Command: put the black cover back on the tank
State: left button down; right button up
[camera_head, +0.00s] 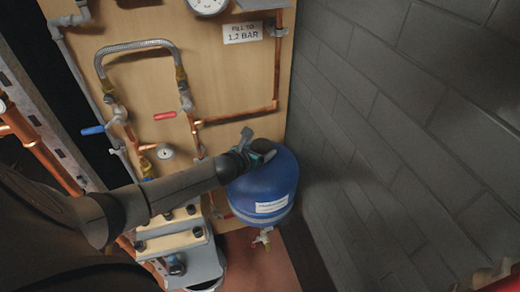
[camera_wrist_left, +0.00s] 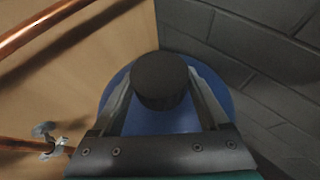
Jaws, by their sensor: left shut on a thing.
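The blue tank (camera_head: 262,190) stands low against the wooden panel in the head view, with a white label on its front. My left arm reaches across from the left, and my left gripper (camera_head: 262,150) is over the tank's top. In the left wrist view the black cover (camera_wrist_left: 160,80) is between the two fingers of my left gripper (camera_wrist_left: 161,92), which is shut on it. The blue tank top (camera_wrist_left: 150,120) shows behind and below the cover. The cover hides the spot under it, so I cannot tell whether it touches the tank. My right gripper is not in view.
A grey block wall (camera_head: 410,120) stands close on the tank's right. The wooden panel (camera_head: 235,90) behind carries copper pipes (camera_head: 240,115), a braided hose (camera_head: 135,46), a red-handled valve (camera_head: 165,116) and a blue-handled valve (camera_head: 93,130). A small brass valve (camera_head: 264,239) sits under the tank.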

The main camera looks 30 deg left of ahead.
pick_arm(q)
jog(key=shift+f+b, duration=0.3)
jog(key=shift+f, duration=0.2)
grip_release()
dwell(0.3)
jog(key=shift+p+v, duration=1.3)
jog(key=shift+v, duration=0.2)
jog(key=shift+p+v, duration=1.95)
jog(key=shift+v, duration=0.8)
